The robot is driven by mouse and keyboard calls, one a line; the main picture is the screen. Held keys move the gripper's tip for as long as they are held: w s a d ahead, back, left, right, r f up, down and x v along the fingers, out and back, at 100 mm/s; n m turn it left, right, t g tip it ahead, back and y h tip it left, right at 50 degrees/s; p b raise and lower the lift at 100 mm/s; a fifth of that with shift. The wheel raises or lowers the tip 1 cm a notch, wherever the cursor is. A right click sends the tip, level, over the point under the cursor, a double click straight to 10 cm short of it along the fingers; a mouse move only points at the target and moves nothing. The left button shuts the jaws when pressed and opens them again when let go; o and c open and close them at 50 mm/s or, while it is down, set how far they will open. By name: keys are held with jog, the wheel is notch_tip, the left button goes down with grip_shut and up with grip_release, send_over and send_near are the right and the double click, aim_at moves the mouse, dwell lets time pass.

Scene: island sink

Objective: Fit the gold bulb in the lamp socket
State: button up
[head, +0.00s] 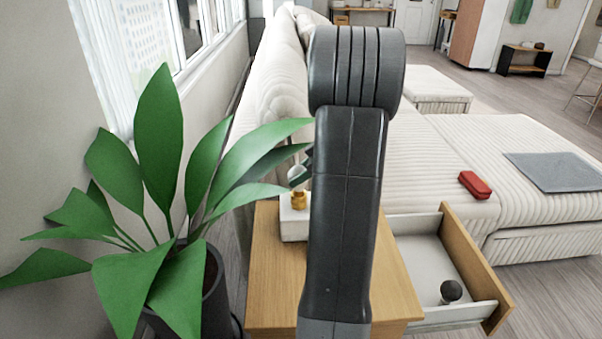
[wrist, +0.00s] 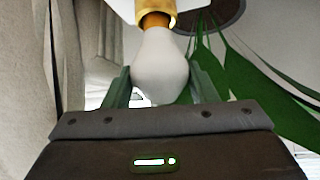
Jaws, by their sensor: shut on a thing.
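The bulb (wrist: 160,68) has a pale white globe and a gold-orange neck. My gripper (wrist: 160,88) is shut on its globe, with one green finger on each side. The lamp socket is a gold ring (wrist: 172,18) at the bulb's neck in the wrist view. In the head view the bulb (head: 296,173) is just above the gold socket (head: 299,201), which stands on a white block (head: 293,227) on the wooden side table (head: 268,275). I cannot tell whether the neck is inside the ring. My arm hides most of the gripper there.
A leafy plant in a dark pot (head: 213,285) stands left of the table, with leaves reaching near the bulb. An open drawer (head: 425,256) on the right holds a dark round object (head: 451,291). A ribbed sofa (head: 520,160) bears a red case (head: 475,185) and grey cloth (head: 560,172).

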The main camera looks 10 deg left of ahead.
jog(key=shift+f+b, duration=0.5)
jog(key=shift+f, duration=0.1)
jog(key=o, duration=1.1)
jog(key=shift+r, duration=0.1)
jog(key=shift+o, duration=0.2)
jog(key=p+v, duration=0.2)
jog(key=v, duration=1.1)
jog(key=shift+d+r+p, duration=0.25)
jog(key=shift+d+p, duration=0.05)
jog(key=shift+p, duration=0.05)
jog(key=shift+f, duration=0.1)
jog(key=b+x, duration=0.2)
jog(key=x, duration=1.1)
jog(key=shift+a+f+b, duration=0.2)
jog(key=shift+a+b, duration=0.05)
jog(key=shift+b, duration=0.1)
jog(key=shift+r+p, duration=0.35)
